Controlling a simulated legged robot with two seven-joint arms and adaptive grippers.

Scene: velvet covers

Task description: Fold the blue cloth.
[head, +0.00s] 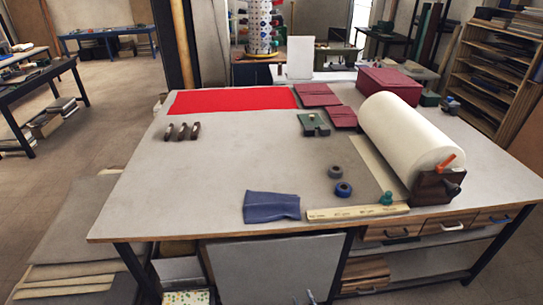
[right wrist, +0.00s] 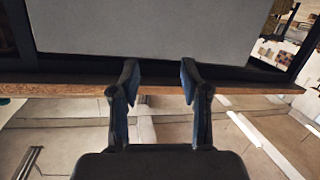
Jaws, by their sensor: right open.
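The blue cloth (head: 271,206) lies near the front edge of the large grey-topped table, left of the ruler. It is a small, slightly uneven rectangle with faint creases; I cannot tell how many layers it has. My right gripper (head: 311,299) just shows at the bottom of the head view, in front of the table and below the level of its top, well apart from the cloth. In the right wrist view its two fingers (right wrist: 158,82) are spread with nothing between them, near the table's wooden edge. The cloth is not in that view. My left gripper is not in view.
A wooden ruler (head: 357,212) and a green knob-like piece (head: 386,198) lie right of the cloth, with dark rings (head: 343,190) behind. A red cloth (head: 233,100) lies at the back. The table left of the blue cloth is clear.

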